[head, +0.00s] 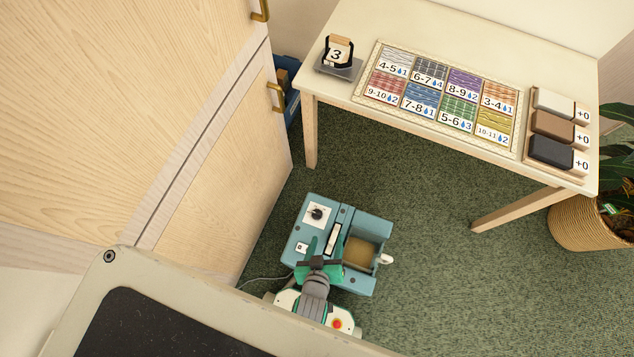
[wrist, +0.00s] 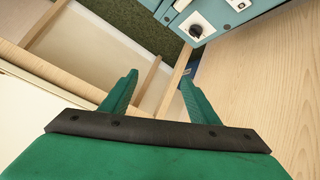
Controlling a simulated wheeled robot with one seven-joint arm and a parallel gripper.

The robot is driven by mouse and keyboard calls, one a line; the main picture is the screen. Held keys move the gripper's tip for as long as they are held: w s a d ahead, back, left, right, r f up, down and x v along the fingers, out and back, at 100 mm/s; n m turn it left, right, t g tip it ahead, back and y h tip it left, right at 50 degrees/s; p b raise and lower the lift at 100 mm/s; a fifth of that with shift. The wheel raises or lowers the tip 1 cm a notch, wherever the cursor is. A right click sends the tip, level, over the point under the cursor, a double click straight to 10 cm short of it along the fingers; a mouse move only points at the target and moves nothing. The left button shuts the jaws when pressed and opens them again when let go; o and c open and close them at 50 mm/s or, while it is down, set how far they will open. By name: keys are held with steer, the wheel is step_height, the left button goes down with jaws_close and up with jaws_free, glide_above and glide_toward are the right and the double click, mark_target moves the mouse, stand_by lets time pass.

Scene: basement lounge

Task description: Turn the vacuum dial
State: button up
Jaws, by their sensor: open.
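The vacuum (head: 297,240) is a teal boxy machine standing on the green carpet, in the middle of the head view. Its dial (head: 317,213) is a dark round knob on a white square plate at the machine's upper left. The dial also shows at the top of the wrist view (wrist: 196,30), beyond my fingertips and apart from them. My gripper (wrist: 157,85) has two green fingers, spread open with nothing between them. In the head view my gripper (head: 320,250) is over the machine's near part and hides some of it. I cannot tell the dial's exact setting.
A pale wooden cabinet (head: 215,170) with brass handles stands close on the left. A cream table (head: 450,40) at the back holds a chart of coloured swatches (head: 440,92), a number block (head: 338,52) and several sample blocks. A potted plant (head: 590,220) is at right. Carpet right of the vacuum is clear.

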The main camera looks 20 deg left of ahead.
steer(key=w+a+f+n+g, duration=0.3)
steer(key=w+f, duration=0.1)
steer(key=f, duration=0.2)
steer(key=w+a+f+n+g, duration=0.2)
steer(key=w+f+n, duration=0.15)
steer(key=f, duration=0.35)
steer(key=n+g+h, duration=0.1)
steer(key=n+g, duration=0.4)
glide_toward(317, 213)
steer(key=shift+n, duration=0.25)
step_height(317, 213, down, 9)
steer(key=shift+a+r, duration=0.15)
steer(key=shift+r, duration=0.05)
steer(key=c, duration=1)
steer(key=shift+c, duration=0.2)
